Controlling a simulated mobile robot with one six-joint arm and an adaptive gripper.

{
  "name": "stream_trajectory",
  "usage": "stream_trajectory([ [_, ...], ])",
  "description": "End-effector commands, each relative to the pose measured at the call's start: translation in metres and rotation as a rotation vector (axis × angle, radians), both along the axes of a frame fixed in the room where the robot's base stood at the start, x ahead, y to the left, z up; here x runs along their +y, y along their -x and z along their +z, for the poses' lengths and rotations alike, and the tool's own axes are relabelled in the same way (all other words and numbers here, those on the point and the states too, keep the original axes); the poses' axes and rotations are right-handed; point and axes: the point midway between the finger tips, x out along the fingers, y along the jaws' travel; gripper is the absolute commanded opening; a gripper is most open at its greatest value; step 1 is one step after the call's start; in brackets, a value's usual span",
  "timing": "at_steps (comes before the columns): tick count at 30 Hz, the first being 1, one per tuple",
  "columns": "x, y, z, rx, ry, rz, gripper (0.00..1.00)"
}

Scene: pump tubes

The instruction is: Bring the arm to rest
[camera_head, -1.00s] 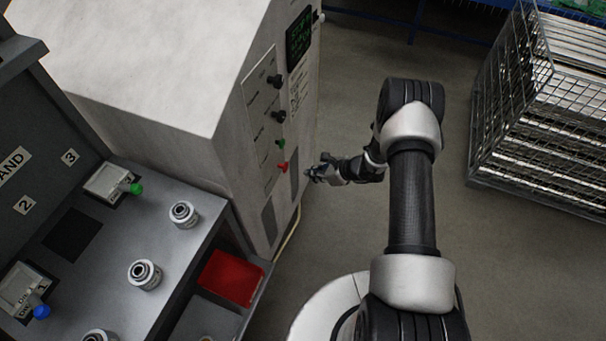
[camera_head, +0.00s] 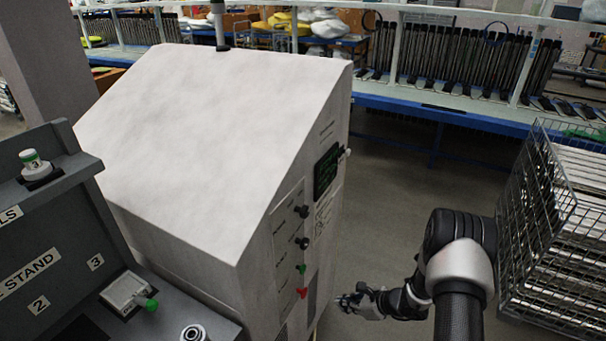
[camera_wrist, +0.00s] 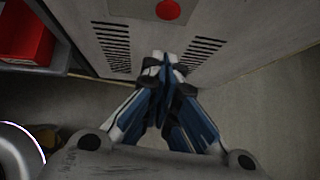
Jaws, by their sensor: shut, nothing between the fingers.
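My arm (camera_head: 458,270) is bent, with its forearm reaching left toward the front of a white cabinet. My gripper (camera_head: 345,300) is beside the cabinet's lower front, below its red button (camera_head: 302,293). In the wrist view my gripper (camera_wrist: 165,62) has its fingers together with nothing between them. Behind the fingertips are the cabinet's vent slots (camera_wrist: 207,48) and the red button (camera_wrist: 168,9). I cannot tell the exact gap between the fingertips and the panel.
The white cabinet (camera_head: 190,130) fills the left middle. A grey stand (camera_head: 60,235) is at lower left, with a red bin (camera_wrist: 25,35) in the wrist view. A wire cage (camera_head: 550,230) stands right. Blue shelving (camera_head: 440,110) runs behind. Floor (camera_head: 390,180) is clear between.

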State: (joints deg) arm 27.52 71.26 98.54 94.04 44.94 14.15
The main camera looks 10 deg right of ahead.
Motion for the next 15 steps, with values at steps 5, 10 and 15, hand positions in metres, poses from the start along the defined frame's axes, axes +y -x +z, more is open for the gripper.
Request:
stream_trajectory([
  [5, 0.010, -0.008, 0.039, -0.054, 0.037, 0.097, 0.00],
  [10, 0.040, -0.008, 0.130, -0.175, 0.140, 0.353, 0.00],
  [15, 0.073, 0.017, 0.217, -0.297, 0.267, 0.638, 0.00],
])
